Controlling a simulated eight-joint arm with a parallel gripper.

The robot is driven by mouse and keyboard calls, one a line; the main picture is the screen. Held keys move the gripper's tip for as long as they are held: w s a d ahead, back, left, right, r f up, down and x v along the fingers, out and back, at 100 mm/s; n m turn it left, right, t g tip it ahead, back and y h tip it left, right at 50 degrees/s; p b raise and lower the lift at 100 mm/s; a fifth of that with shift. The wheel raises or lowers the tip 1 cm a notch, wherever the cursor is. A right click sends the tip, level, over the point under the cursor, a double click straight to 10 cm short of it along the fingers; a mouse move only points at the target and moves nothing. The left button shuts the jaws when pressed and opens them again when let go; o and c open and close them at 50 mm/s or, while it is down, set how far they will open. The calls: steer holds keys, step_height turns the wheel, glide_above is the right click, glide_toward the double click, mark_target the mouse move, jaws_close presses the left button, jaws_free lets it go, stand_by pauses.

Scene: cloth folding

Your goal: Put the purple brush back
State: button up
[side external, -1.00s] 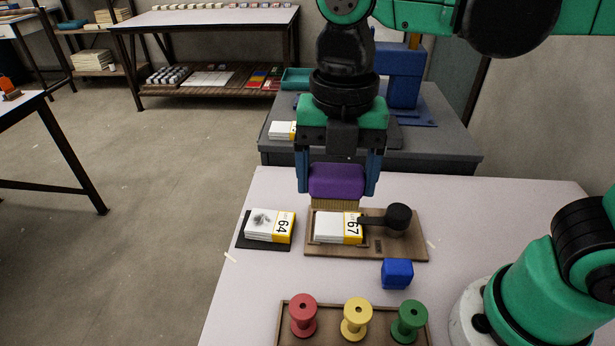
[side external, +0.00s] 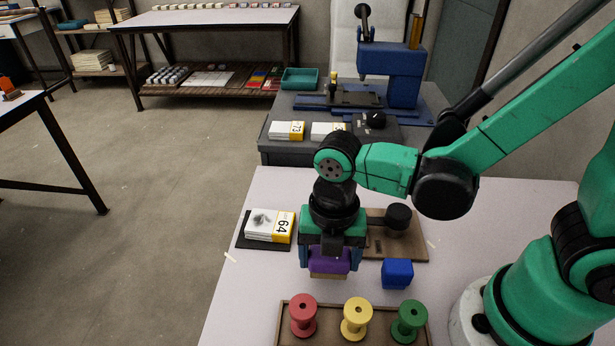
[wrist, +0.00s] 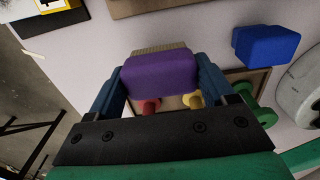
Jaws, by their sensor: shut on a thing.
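The purple brush (side external: 328,261) has a purple block handle and tan bristles pointing down. My gripper (side external: 331,258) is shut on its handle, with one blue finger on each side. In the side view the brush is in front of the wooden board (side external: 413,248) and behind the spool tray. In the wrist view the brush (wrist: 160,75) sits between the fingers and partly covers the red and yellow spools. I cannot tell whether its bristles touch the table.
A blue block (side external: 397,273) stands right of the brush. A wooden tray (side external: 283,333) holds red (side external: 303,316), yellow (side external: 356,319) and green (side external: 409,320) spools in front. A card stack marked 64 (side external: 268,226) lies left on a black pad. A black knob (side external: 398,217) is on the board.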

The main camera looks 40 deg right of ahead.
steer(key=shift+f, duration=0.95)
steer(key=shift+f, duration=0.1)
steer(key=o, duration=1.1)
